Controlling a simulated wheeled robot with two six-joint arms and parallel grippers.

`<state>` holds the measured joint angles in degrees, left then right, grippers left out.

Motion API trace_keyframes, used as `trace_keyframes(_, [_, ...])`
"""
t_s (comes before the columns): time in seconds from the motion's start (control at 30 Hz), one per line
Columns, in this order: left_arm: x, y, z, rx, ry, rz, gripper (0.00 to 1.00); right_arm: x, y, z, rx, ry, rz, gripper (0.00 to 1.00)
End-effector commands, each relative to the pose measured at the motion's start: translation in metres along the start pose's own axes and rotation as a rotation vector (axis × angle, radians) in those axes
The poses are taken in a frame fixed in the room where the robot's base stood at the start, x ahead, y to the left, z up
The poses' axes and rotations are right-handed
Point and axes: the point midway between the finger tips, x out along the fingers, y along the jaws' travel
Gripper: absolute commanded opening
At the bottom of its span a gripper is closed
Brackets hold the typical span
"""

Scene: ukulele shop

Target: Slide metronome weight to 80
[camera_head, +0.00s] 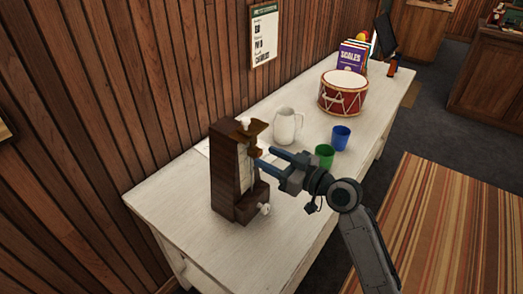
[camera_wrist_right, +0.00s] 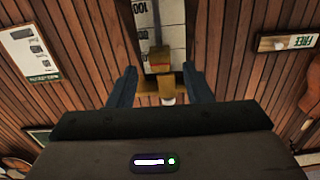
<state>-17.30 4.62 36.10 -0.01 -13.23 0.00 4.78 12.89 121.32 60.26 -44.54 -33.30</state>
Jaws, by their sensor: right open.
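The metronome (camera_head: 225,180) is a dark brown wooden tower standing upright on the white table, with a pale scale face (camera_head: 243,165) toward my right gripper. In the right wrist view the pale scale (camera_wrist_right: 168,22) appears upside down, with "100" legible. A small brass-brown piece with a red mark (camera_wrist_right: 159,60), seemingly the weight, lies between my fingers in that picture; which number it stands at cannot be read. My right gripper (camera_head: 264,158) is open, its fingertips close to the metronome's front. The wrist view shows the two fingers apart (camera_wrist_right: 160,87); contact cannot be told. My left gripper is out of view.
The white table (camera_head: 300,215) also holds a white jug (camera_head: 286,126), a green cup (camera_head: 324,156), a blue cup (camera_head: 341,138), a red drum (camera_head: 343,94) and books (camera_head: 352,56) farther back. A wooden wall (camera_head: 110,120) runs along the left.

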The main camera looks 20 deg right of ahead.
Motion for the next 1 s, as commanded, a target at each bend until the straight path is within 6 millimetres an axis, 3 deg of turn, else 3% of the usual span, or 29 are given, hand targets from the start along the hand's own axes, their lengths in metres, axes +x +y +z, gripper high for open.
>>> trace_keyframes(0.3, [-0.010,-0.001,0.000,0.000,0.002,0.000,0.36,0.030,0.000,-0.001,0.002,0.000,0.000,0.45])
trace_keyframes(0.63, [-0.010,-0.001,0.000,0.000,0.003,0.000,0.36,0.032,0.000,0.000,-0.001,-0.001,-0.001,0.45])
trace_keyframes(0.87, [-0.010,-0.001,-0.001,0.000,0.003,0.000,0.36,0.032,0.000,0.000,0.000,-0.001,-0.001,0.00])
trace_keyframes(1.0, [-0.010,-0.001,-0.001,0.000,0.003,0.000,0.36,0.032,0.000,0.001,0.000,-0.001,-0.001,0.00])
